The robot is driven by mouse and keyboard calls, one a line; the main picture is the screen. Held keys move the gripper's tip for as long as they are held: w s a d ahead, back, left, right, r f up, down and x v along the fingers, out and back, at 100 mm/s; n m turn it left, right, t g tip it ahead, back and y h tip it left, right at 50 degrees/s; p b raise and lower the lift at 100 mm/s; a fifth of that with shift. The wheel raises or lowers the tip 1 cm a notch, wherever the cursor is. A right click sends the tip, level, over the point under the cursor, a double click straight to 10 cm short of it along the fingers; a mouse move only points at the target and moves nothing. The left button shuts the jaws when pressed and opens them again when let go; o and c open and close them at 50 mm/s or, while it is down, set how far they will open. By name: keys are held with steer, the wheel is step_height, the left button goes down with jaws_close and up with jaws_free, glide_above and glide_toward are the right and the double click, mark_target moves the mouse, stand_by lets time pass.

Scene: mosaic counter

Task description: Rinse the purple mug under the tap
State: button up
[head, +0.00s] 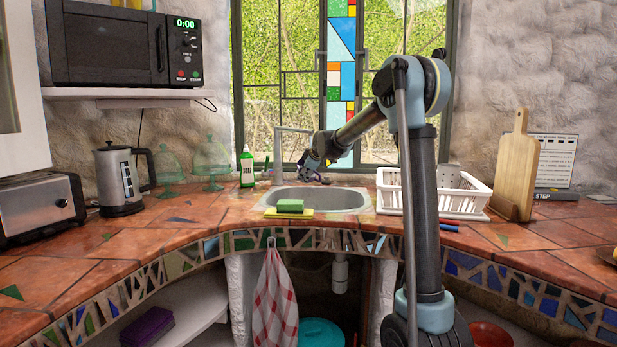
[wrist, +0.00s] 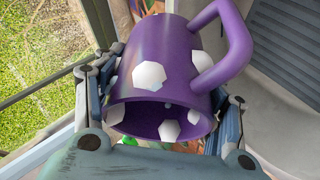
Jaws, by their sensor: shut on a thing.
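The purple mug (wrist: 185,55) with white spots fills the middle of the wrist view, its open mouth towards the camera and its handle at upper right. My gripper (wrist: 165,90) is shut on the mug, with a finger on each side of its body. In the head view my gripper (head: 315,170) is above the back of the sink (head: 345,198), close to the tap (head: 278,155). Only a little purple shows there, so the mug's tilt is hard to tell. The tap's spout runs right above the sink. I cannot make out any water.
A green sponge (head: 290,206) lies on a yellow cloth (head: 270,213) at the sink's front edge. A green soap bottle (head: 247,168) stands left of the tap. A white dish rack (head: 455,195) is right of the sink, partly behind my arm. The window (head: 290,85) is close behind.

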steer(key=shift+s, duration=0.1)
steer(key=s, duration=0.7)
steer(key=shift+s, duration=0.3)
steer(key=shift+a, duration=0.1)
steer(key=shift+s, duration=0.1)
stand_by(0.7)
steer(key=s+r, duration=0.1)
steer(key=s, duration=0.1)
steer(key=s+r, duration=0.1)
steer(key=r, duration=0.1)
steer(key=shift+s, duration=0.4)
